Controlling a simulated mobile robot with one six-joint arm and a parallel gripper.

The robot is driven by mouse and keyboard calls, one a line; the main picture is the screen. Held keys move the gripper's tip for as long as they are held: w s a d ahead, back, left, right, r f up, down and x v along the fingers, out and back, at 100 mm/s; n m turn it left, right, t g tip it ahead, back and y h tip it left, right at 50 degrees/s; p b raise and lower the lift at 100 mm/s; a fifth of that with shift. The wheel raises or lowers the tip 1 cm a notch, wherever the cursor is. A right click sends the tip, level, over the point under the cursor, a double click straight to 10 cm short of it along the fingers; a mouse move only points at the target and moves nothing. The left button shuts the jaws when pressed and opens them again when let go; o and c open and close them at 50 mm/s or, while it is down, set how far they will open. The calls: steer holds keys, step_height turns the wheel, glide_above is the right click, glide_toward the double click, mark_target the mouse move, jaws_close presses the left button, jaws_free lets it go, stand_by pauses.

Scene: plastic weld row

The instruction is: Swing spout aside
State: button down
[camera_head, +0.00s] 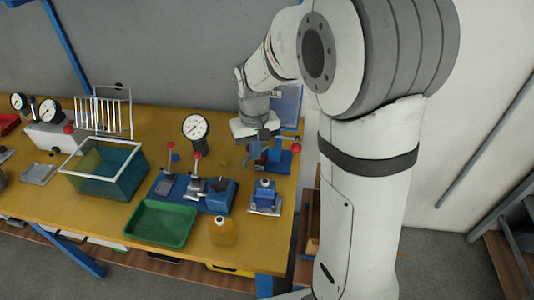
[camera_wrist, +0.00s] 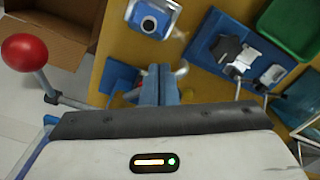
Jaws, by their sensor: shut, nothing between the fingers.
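My gripper (camera_head: 262,150) is over the right end of the bench, pointing down at a blue stand (camera_head: 280,163) with red-knobbed levers. In the wrist view its fingers (camera_wrist: 158,82) look shut, with nothing held between them. Short pale metal pieces show on both sides of the fingers; they may be part of the spout, but the fingers hide its middle and I cannot tell whether they touch it. The stand's blue base (camera_wrist: 119,76) lies beside the fingers. A lever with a large red knob (camera_wrist: 25,52) stands at the left of the wrist view.
A blue, white-topped block (camera_head: 264,188) sits on a metal plate near the stand. A cardboard box (camera_wrist: 62,28) is beyond the bench edge.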

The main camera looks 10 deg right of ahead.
steer(key=shift+w+a, duration=0.2)
steer(key=shift+a, duration=0.05)
stand_by(0.3)
steer(key=shift+w+a, duration=0.15)
steer(key=shift+w, duration=0.1)
steer(key=shift+w+a, duration=0.2)
steer(key=shift+w, duration=0.05)
stand_by(0.4)
steer(key=shift+w+a, duration=0.1)
steer(key=shift+w, duration=0.05)
steer(key=shift+p, duration=0.3)
steer(key=shift+w+a, duration=0.15)
steer(key=shift+w, duration=0.1)
